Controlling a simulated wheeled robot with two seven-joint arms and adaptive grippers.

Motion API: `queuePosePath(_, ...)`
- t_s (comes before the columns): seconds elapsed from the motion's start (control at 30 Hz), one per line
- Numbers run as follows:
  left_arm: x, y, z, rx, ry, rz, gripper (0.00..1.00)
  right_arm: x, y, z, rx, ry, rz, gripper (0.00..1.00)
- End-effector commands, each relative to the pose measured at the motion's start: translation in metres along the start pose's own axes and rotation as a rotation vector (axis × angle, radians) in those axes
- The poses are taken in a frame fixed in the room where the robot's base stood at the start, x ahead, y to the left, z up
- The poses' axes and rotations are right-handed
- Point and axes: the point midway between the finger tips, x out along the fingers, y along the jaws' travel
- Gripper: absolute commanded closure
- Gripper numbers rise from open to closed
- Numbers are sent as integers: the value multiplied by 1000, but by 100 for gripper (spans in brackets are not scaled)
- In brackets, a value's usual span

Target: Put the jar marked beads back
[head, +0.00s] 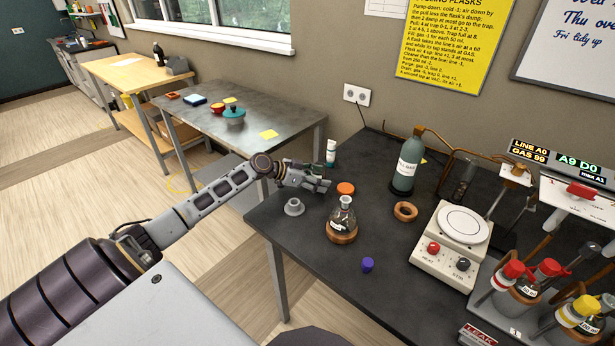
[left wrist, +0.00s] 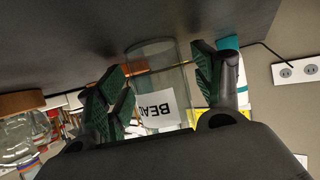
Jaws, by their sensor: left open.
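A clear glass jar (left wrist: 150,62) with a white label (left wrist: 157,108) reading "BEA" stands on the dark bench in the left wrist view, which is upside down. The rest of its label is cut off from sight. My left gripper (left wrist: 160,78) is open, with one finger on each side of the jar; I cannot tell whether either finger touches it. In the head view my left gripper (head: 318,178) is low over the bench's far left part, and I cannot make out the jar clearly there. My right gripper is not in view.
Near the gripper are a white bottle (head: 331,153), an orange lid (head: 346,188), a grey flanged piece (head: 294,207) and a flask (head: 342,220) on a cork ring. A purple cap (head: 367,265), hotplate (head: 450,240) and gas cylinder (head: 407,165) stand further right.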

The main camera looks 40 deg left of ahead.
Motion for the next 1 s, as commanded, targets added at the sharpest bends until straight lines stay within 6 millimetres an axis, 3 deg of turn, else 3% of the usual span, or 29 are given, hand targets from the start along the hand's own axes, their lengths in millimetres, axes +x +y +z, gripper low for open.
queuePosePath(0.37, -16, 0, 0, 0, -1, -1, 33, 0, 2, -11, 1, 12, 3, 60)
queuePosePath(1.0, -62, 0, 0, 0, -1, 0, 33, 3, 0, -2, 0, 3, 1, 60)
